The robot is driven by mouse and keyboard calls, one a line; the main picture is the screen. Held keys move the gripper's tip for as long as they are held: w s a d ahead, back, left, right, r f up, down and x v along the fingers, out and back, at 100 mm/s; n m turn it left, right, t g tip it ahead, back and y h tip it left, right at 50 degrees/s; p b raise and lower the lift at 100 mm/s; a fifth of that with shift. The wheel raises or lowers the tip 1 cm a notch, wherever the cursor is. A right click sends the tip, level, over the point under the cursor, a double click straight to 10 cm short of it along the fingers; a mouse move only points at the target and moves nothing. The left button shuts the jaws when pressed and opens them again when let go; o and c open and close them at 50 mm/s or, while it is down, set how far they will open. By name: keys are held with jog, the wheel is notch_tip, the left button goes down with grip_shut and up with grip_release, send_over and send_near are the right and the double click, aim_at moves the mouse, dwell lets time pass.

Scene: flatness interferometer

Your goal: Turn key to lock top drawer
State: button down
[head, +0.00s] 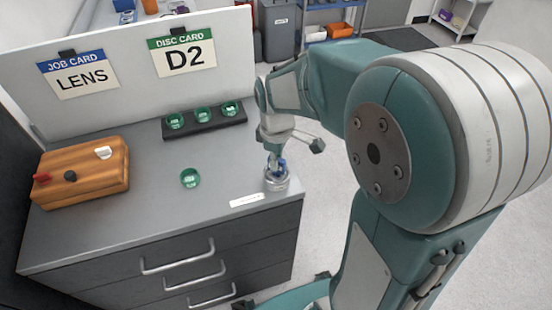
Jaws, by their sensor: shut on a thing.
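The grey cabinet (218,228) has several dark drawer fronts. Its top drawer (105,270) has a silver bar handle (178,257) and looks closed. My gripper (275,160) points down at the right front corner of the cabinet top. It is shut on a small blue thing (282,166) at the mouth of a round silver holder (277,183). I cannot tell whether the blue thing is the key. The jaws hide part of it, and no keyhole can be made out.
A black rack (205,122) holds three green discs, and another green disc (190,178) lies alone on the top. A wooden block (80,172) with small knobs sits at left. A white label strip (246,201) lies by the holder. A white panel with two cards stands behind.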

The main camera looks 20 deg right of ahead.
dwell(0.3)
jog(key=shift+n, duration=1.8)
jog(key=n, duration=0.3)
jog(key=shift+n, duration=1)
jog(key=c, duration=1)
grip_release()
jog(key=shift+n, duration=0.3)
jog(key=o, duration=0.5)
jog(key=shift+c, duration=0.2)
